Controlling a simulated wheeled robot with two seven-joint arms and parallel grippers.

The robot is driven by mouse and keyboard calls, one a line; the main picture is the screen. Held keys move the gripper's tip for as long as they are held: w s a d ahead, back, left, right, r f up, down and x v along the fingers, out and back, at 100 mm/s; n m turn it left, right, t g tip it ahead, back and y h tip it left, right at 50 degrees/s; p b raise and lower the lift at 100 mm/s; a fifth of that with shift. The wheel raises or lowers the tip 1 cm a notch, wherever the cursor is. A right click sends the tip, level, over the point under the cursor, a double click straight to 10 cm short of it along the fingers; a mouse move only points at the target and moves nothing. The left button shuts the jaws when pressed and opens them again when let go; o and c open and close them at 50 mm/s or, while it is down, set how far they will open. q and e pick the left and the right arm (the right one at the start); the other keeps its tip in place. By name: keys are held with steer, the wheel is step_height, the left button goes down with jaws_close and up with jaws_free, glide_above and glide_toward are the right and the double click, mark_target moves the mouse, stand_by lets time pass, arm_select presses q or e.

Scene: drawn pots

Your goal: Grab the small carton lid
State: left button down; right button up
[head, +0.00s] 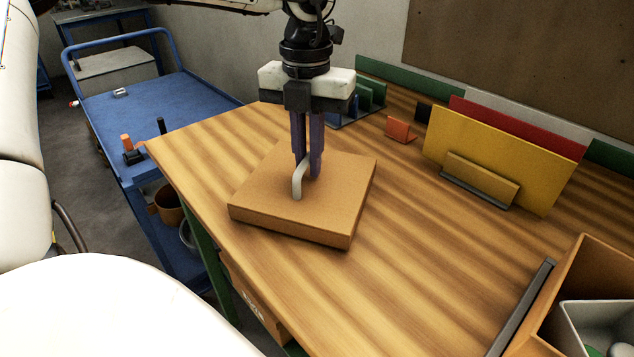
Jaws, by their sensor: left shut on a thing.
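The small carton lid (262,205) is a flat, square tan-brown piece near the left end of the wooden table. A pale bent handle (297,184) stands up from its top. My left gripper (308,170) points straight down over the lid, its purple fingers shut on this handle. The fingers hide part of the handle. The lid appears level, at or close to the tabletop; I cannot tell whether it touches. My right gripper is not in view.
Yellow, red and grey upright panels (490,150) stand in a holder at the back right. A small orange stand (400,129) is left of them. An open brown box (600,275) is at the front right. A blue cart (170,105) stands left. The table's middle (420,250) is clear.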

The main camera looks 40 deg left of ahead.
arm_select(q)
steer(key=shift+r+p, duration=0.8)
steer(key=shift+r, duration=0.85)
